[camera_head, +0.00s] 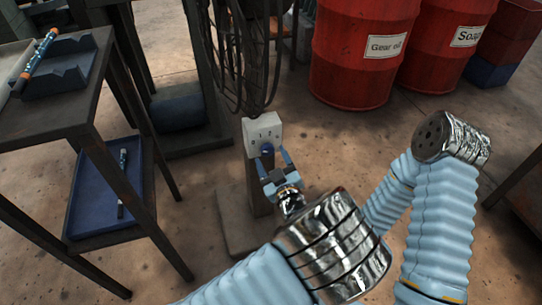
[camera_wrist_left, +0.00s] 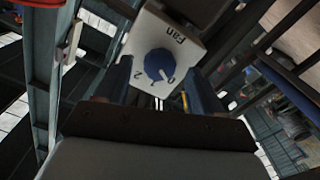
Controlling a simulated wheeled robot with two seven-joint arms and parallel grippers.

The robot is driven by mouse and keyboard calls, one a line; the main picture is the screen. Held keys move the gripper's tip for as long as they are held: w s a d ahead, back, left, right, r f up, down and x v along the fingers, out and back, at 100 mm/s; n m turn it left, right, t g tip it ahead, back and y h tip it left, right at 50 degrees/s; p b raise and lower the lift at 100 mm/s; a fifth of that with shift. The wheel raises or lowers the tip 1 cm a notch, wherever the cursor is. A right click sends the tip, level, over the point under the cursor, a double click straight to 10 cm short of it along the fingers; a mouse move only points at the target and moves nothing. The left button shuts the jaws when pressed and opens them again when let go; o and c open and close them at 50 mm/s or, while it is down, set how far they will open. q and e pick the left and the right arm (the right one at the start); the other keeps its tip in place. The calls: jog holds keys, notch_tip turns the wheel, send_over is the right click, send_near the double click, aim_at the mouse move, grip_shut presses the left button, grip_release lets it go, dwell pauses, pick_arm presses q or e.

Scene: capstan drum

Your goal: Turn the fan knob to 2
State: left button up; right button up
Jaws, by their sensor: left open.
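The white fan control box (camera_head: 262,128) stands on a post in the middle of the head view, with digits on its face. Its blue round knob (camera_head: 267,150) is low on that face. In the left wrist view the box (camera_wrist_left: 184,22) reads "Fan", and the knob (camera_wrist_left: 158,62) has a pale mark on its lower edge; a 2 is printed beside it. My left gripper (camera_head: 272,158) is open, its fingers on either side of the knob. The left wrist view shows both fingers (camera_wrist_left: 156,74) apart, with gaps to the knob; contact is not visible. My right gripper is not visible.
The fan cage (camera_head: 229,55) rises directly behind the box. A dark metal table (camera_head: 62,112) with trays stands at the left. Red drums (camera_head: 361,60) stand at the back right. My right arm bends at the right. Floor between box and drums is clear.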

pick_arm(q)
jog(key=shift+w+a, duration=0.25)
jog(key=shift+w, duration=0.45)
jog(key=c, duration=1.1)
jog(key=shift+o, duration=0.2)
